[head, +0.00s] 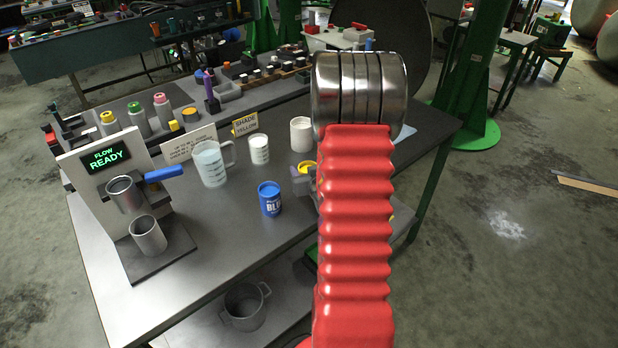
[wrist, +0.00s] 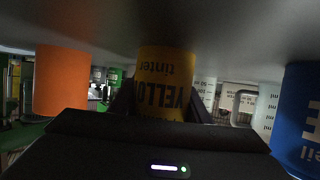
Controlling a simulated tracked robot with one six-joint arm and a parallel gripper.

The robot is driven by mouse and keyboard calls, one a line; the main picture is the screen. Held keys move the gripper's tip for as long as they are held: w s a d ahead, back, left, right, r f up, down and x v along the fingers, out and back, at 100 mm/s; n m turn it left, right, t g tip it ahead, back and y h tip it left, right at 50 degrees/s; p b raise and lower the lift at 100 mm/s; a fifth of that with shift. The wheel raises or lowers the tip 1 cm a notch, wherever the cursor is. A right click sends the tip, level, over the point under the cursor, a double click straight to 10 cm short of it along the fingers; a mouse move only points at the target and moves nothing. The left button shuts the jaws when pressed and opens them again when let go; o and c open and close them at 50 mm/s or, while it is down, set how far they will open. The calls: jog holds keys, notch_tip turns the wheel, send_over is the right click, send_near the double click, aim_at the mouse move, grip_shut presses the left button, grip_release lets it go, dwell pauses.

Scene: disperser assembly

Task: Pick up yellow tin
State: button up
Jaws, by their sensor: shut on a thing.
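The yellow tin (wrist: 165,80) stands between my gripper's fingers in the wrist view, its "YELLOW tinter" label upside down there. My gripper (wrist: 160,112) is shut on it. In the head view the tin's yellow top (head: 307,166) shows just left of my red arm, with the grey gripper (head: 304,180) around it. The arm hides most of the tin, and I cannot tell whether it is off the table.
A blue tin (head: 270,198) stands left of the gripper. A white cup (head: 301,134), a beaker (head: 259,150) and a jug (head: 211,165) are behind. The dispenser (head: 105,165) is at left. An orange cylinder (wrist: 62,80) shows in the wrist view.

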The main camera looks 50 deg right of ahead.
jog(key=shift+r, duration=0.3)
notch_tip(320, 180, up, 9)
dwell(1.3)
jog(key=shift+r, duration=0.25)
jog(key=shift+a, duration=0.1)
dwell(0.6)
